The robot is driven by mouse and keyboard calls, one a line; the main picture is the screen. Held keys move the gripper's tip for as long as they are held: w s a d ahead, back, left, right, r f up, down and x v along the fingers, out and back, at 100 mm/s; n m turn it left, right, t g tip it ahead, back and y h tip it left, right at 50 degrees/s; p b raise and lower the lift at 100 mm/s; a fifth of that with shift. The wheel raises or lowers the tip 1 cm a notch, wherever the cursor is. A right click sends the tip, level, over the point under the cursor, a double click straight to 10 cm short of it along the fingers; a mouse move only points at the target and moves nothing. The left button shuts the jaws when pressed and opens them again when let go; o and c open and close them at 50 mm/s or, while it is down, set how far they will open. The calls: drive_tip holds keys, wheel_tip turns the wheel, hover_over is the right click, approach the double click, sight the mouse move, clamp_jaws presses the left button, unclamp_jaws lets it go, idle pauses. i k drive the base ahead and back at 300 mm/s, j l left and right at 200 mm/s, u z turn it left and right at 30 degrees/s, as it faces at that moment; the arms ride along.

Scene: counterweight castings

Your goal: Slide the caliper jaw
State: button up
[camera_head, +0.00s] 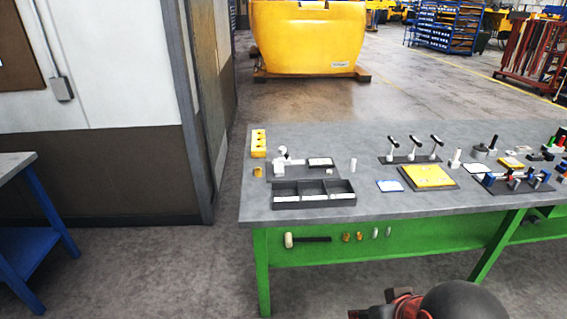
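A small pale device with a round white top (282,153) and a horizontal bar stands on a dark plate at the left of the grey workbench (370,203). It may be the caliper, but it is too small to make out its jaw. A dark-framed pale panel (320,162) is at its right end. Dark and red parts of my own arm show at the bottom edge. I cannot make out my gripper's fingers there, and nothing of mine touches the bench objects.
A dark divided tray (315,186) with pale bars lies in front of the device. A yellow block (258,143) stands behind left, a small white cylinder (353,165) right. Black-handled levers (411,152) and a yellow plate (427,176) occupy the middle.

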sight(286, 159)
drive_tip(key=i+j, duration=0.25)
drive_tip(key=i, duration=0.25)
drive_tip(key=i+j, duration=0.25)
drive_tip(key=i, duration=0.25)
drive_tip(key=i+j, duration=0.25)
drive_tip(key=i, duration=0.3)
drive_tip(key=i+j, duration=0.25)
drive_tip(key=i, duration=0.25)
